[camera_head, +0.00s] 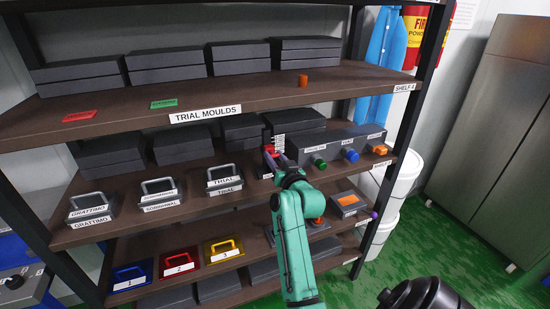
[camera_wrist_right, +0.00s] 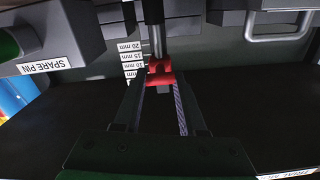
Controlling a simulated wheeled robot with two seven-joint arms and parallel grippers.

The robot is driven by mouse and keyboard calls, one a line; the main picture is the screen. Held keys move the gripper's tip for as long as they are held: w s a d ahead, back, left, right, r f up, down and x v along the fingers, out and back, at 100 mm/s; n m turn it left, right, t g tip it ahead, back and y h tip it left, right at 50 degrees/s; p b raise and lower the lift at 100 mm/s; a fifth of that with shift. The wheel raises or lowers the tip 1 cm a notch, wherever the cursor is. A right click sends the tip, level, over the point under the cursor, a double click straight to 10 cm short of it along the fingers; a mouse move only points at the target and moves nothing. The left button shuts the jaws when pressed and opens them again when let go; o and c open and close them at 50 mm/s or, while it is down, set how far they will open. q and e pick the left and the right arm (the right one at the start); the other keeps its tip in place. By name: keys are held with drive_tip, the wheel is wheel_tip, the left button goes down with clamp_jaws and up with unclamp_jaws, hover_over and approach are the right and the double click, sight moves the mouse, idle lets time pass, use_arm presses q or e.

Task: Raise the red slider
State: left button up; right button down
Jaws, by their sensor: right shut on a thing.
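The red slider (camera_wrist_right: 160,70) sits on a vertical grey rod (camera_wrist_right: 153,30) beside a white millimetre scale (camera_wrist_right: 130,56). In the right wrist view its body lies near the lower-numbered labels, around the 10 mm mark; the exact reading is unclear. My right gripper (camera_wrist_right: 160,90) is shut on the red slider, with a finger on each side. In the head view the right gripper (camera_head: 273,161) reaches the middle shelf, and the red slider (camera_head: 279,143) shows partly behind it. The scale (camera_head: 279,141) stands just beside it. My left gripper is not in view.
Right of the slider, a grey housing carries green (camera_head: 319,162), blue (camera_head: 351,155) and orange (camera_head: 379,150) knobs. Handled grey moulds (camera_head: 224,180) stand to the left. The upper shelf (camera_head: 225,92) overhangs the slider. A SPARE PIN label (camera_wrist_right: 44,65) shows in the wrist view.

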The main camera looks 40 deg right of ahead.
idle(0.5)
wheel_tip(320, 180, up, 4)
drive_tip(key=p, duration=0.3)
drive_tip(key=shift+f, duration=0.2)
drive_tip(key=c, duration=0.8)
unclamp_jaws()
drive_tip(key=shift+r, duration=0.1)
drive_tip(key=shift+o, duration=1)
drive_tip(key=shift+w, duration=0.15)
drive_tip(key=shift+w+f, duration=0.15)
drive_tip(key=shift+f, duration=0.1)
drive_tip(key=b+v, duration=0.1)
drive_tip(key=v, duration=1.3)
drive_tip(key=shift+s, duration=0.3)
